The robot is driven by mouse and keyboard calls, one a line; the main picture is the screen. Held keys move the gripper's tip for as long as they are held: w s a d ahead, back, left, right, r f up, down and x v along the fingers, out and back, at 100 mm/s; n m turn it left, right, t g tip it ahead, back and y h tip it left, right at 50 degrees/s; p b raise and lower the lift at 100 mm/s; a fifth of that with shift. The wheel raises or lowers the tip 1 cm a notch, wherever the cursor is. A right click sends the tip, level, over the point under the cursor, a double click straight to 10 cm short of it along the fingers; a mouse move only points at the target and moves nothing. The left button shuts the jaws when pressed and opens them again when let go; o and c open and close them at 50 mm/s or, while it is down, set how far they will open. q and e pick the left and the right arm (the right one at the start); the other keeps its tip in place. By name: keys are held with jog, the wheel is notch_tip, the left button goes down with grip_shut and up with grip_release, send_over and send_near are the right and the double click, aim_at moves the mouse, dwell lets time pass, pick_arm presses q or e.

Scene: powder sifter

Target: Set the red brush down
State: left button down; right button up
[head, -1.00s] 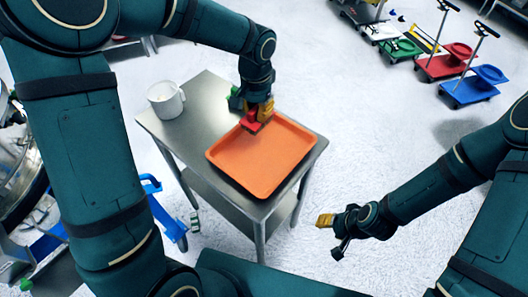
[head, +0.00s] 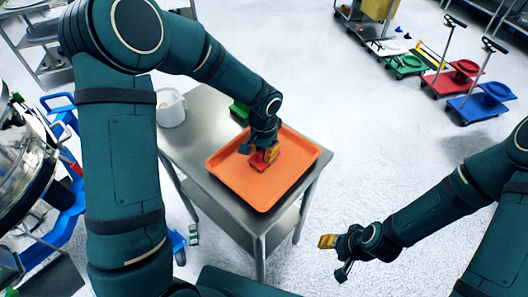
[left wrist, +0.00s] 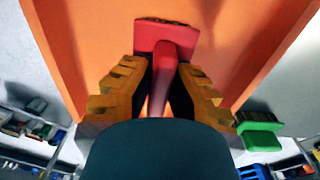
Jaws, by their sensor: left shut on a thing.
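The red brush (head: 260,164) is in my left gripper (head: 262,158), over the middle of the orange tray (head: 240,190) in the head view. In the left wrist view, my left gripper (left wrist: 158,95) is shut on the handle of the red brush (left wrist: 168,38), between its yellow fingers. The brush head points at the orange tray (left wrist: 245,45). I cannot tell whether the brush touches the tray. My right gripper (head: 335,256) is empty, off to the right of the table over the floor; its opening is unclear.
The tray lies on a steel table (head: 190,130). A green object (head: 238,110) sits behind the tray. Coloured trolleys, including a blue one (head: 485,104), stand far right. The floor between is clear.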

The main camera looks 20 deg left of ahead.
pick_arm(q)
jog(key=c, duration=1.1)
grip_release()
jog(key=shift+f, duration=0.15)
jog(key=shift+r, duration=0.55)
notch_tip(320, 180, up, 11)
jog(key=shift+r+p, duration=0.15)
jog(key=shift+p, duration=1.05)
